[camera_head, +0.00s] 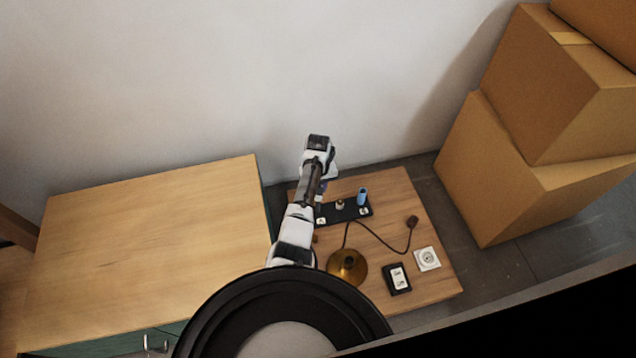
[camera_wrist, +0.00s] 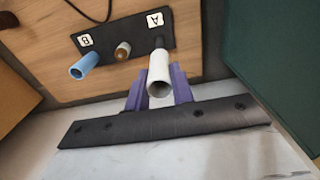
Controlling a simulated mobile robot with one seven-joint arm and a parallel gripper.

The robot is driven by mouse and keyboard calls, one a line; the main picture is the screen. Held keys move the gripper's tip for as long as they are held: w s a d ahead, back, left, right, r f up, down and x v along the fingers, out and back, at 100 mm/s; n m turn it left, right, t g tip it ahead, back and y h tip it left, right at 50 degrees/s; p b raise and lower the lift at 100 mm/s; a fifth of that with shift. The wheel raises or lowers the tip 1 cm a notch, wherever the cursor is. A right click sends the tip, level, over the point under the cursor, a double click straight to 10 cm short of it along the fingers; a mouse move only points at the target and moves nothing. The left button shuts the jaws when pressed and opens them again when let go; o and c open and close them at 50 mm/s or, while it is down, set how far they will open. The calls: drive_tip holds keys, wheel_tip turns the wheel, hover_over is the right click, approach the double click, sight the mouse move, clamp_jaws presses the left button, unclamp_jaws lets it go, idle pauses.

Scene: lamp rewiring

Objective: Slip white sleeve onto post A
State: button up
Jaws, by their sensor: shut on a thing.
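The white sleeve (camera_wrist: 160,75) is an open tube, held between the purple fingers of my gripper (camera_wrist: 159,88) in the wrist view. Its near open end faces the wrist camera. Post A (camera_wrist: 159,42) shows as a dark stub just past the sleeve's far end, beside the label A (camera_wrist: 155,19). I cannot tell whether the sleeve is around the post or only over it. The black board (camera_wrist: 110,48) also shows in the head view (camera_head: 331,215), where my arm hides the sleeve and post A.
A blue sleeve (camera_wrist: 84,66) stands by label B. A brass-tipped post (camera_wrist: 122,50) stands between. The table (camera_head: 435,270) also holds a brass lamp base (camera_head: 347,266) with a cord, a black switch box (camera_head: 397,279) and a white socket (camera_head: 427,258). A wooden-topped cabinet (camera_head: 150,250) is left.

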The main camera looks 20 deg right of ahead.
drive_tip(key=shift+f+b, duration=4.35)
drive_tip(key=shift+f, duration=0.35)
drive_tip(key=shift+f, duration=0.15)
drive_tip(key=o, duration=1)
wheel_tip(320, 180, up, 14)
drive_tip(key=p, duration=0.5)
